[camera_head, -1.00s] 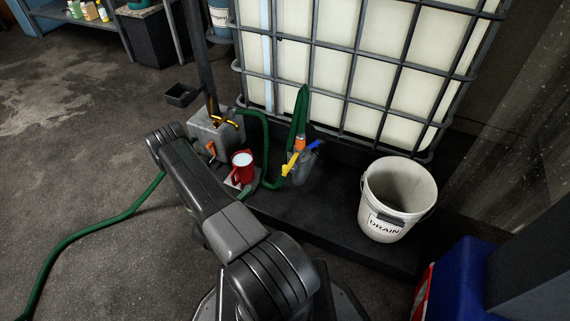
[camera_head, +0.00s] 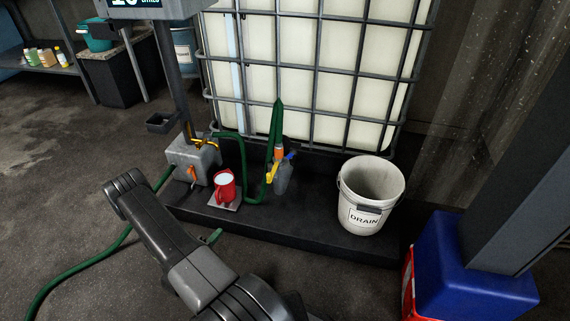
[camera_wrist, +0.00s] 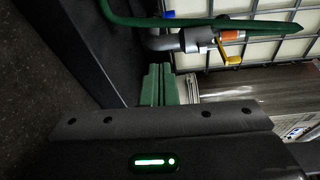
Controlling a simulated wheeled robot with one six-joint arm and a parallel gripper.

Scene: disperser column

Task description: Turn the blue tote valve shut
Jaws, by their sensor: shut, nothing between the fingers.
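The tote valve (camera_head: 282,178) is a grey body low on the front of the caged white tote (camera_head: 300,50). It has a small blue handle (camera_head: 291,155), a yellow lever (camera_head: 271,172) and an orange fitting (camera_head: 279,153). In the wrist view the grey valve body (camera_wrist: 195,38) lies beyond the fingertips, with the blue handle (camera_wrist: 169,14) at its upper left and the yellow lever (camera_wrist: 230,56) at its right. My gripper (camera_wrist: 159,85) has green fingers, shut and empty, apart from the valve. In the head view my arm hides most of the gripper.
A white DRAIN bucket (camera_head: 371,187) stands right on the black platform. A green hose (camera_head: 243,160) loops beside the valve. A grey box on a post (camera_head: 192,160) stands left.

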